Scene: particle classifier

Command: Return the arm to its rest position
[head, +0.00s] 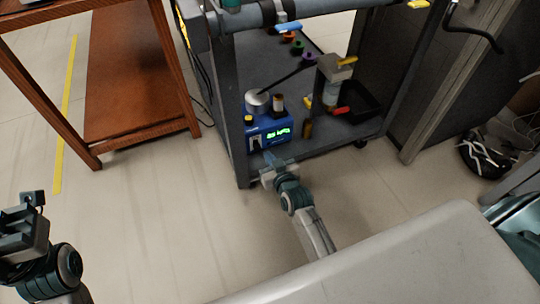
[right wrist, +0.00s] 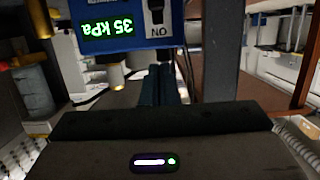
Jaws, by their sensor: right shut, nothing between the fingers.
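My right arm reaches up from the bottom middle of the head view. Its gripper (head: 271,158) is just in front of the cart's lower shelf, below and close to a blue device (head: 268,132) with a green display. In the right wrist view, the gripper's dark teal fingers (right wrist: 163,86) are together with nothing between them. The blue device (right wrist: 125,25) shows upside down beyond them, reading 35 kPa, with a black switch beside the display. I cannot tell whether the fingers touch it. My left gripper (head: 25,225) is at the left edge of the head view; its opening is unclear.
The grey cart (head: 240,175) has posts beside the device, and its lower shelf holds bottles, a black tray (head: 362,102) and small coloured knobs. A wooden table (head: 128,75) stands left and a dark cabinet (head: 445,80) right. The floor (head: 165,215) between my arms is clear.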

